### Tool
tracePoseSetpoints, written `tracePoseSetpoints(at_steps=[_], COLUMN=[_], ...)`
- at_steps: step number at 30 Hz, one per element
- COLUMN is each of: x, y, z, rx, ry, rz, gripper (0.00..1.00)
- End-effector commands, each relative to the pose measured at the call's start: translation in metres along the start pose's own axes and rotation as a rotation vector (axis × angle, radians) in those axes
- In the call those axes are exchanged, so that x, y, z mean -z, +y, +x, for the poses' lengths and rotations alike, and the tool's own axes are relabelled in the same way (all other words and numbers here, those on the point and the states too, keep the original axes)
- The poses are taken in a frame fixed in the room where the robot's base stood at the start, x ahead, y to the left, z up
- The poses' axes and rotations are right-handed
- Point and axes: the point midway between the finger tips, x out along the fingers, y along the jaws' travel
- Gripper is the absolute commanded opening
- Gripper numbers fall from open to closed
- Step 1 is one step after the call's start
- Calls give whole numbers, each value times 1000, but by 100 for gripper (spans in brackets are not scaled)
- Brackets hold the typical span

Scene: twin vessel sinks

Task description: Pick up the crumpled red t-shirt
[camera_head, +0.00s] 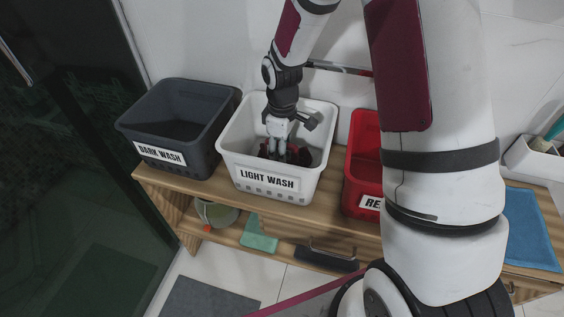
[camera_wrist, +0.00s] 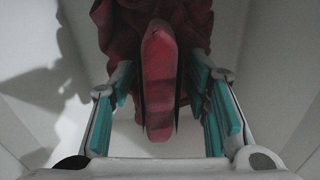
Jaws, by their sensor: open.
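The crumpled red t-shirt (camera_wrist: 195,25) lies inside the white basket labelled "LIGHT WASH" (camera_head: 268,184). In the head view only a dark red patch of it shows around my fingers. My gripper (camera_head: 282,152) reaches down into this basket from above. In the wrist view my gripper (camera_wrist: 163,115) is open, with teal-padded fingers on the left and right. A fold of the red cloth stands up between the fingers, and more cloth is bunched at the top of the view. Whether the pads touch the cloth is unclear.
A dark grey basket labelled "DARK WASH" (camera_head: 178,115) stands to the left. A red basket (camera_head: 361,165) stands to the right, partly hidden by my arm. All are on a wooden bench (camera_head: 215,187). A blue mat (camera_head: 530,230) lies at the right. The white basket's walls surround my fingers.

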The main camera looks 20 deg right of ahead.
Motion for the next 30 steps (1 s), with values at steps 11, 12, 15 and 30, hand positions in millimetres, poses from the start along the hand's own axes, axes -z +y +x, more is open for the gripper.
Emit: tracePoseSetpoints(at_steps=[11,12,15,30], x=[0,0,0,0], y=[0,0,0,0], z=[0,0,2,4], rx=[-1,-1,0,-1], ry=[1,1,0,1], rz=[0,0,0,0], gripper=[43,43,43,34])
